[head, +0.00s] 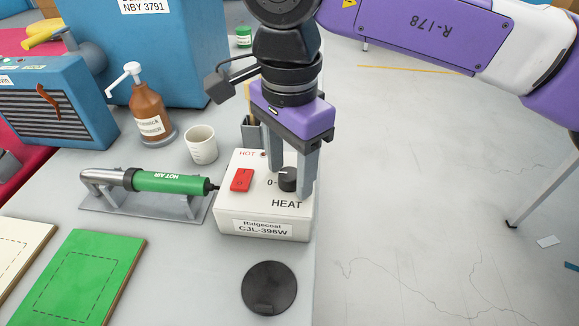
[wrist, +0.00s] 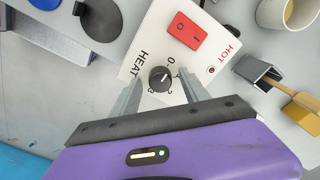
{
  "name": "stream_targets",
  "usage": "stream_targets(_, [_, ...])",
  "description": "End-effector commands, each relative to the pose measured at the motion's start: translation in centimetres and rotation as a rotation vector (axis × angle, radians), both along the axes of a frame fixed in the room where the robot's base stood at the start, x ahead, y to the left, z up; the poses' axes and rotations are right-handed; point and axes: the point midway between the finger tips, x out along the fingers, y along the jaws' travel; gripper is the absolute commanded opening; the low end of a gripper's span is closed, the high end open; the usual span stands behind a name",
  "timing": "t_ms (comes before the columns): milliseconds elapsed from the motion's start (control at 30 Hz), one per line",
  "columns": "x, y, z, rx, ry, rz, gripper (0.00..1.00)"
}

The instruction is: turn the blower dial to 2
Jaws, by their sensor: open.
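The blower's control box (head: 235,205) is white, labelled HEAT, and stands at the table's right edge. Its black dial (head: 288,179) sits on top, with a 0 mark to its left; it also shows in the wrist view (wrist: 161,80). A pale line on the dial seems to point toward the 0 side, but it is too small to be sure. My gripper (head: 291,184) points down and is open, one finger on each side of the dial. In the wrist view a gap shows between the dial and each finger; contact at the tips is unclear.
A red switch (head: 241,180) is beside the dial. The green hot-air blower (head: 170,182) lies on a grey stand (head: 112,210) to the left. A white cup (head: 201,145), a brown pump bottle (head: 148,112) and a black disc (head: 269,288) are nearby. Floor lies right of the table.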

Motion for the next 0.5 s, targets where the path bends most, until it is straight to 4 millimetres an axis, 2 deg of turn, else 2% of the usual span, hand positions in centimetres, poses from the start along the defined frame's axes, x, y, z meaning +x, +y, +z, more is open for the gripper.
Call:
stream_targets(200, [0.01, 0.01, 0.00, 0.000, 0.000, 0.000, 0.51])
stream_targets(467, [0.01, 0.01, 0.01, 0.000, 0.000, 0.000, 0.00])
stream_targets(500, [0.00, 0.01, 0.02, 0.000, 0.000, 0.000, 0.00])
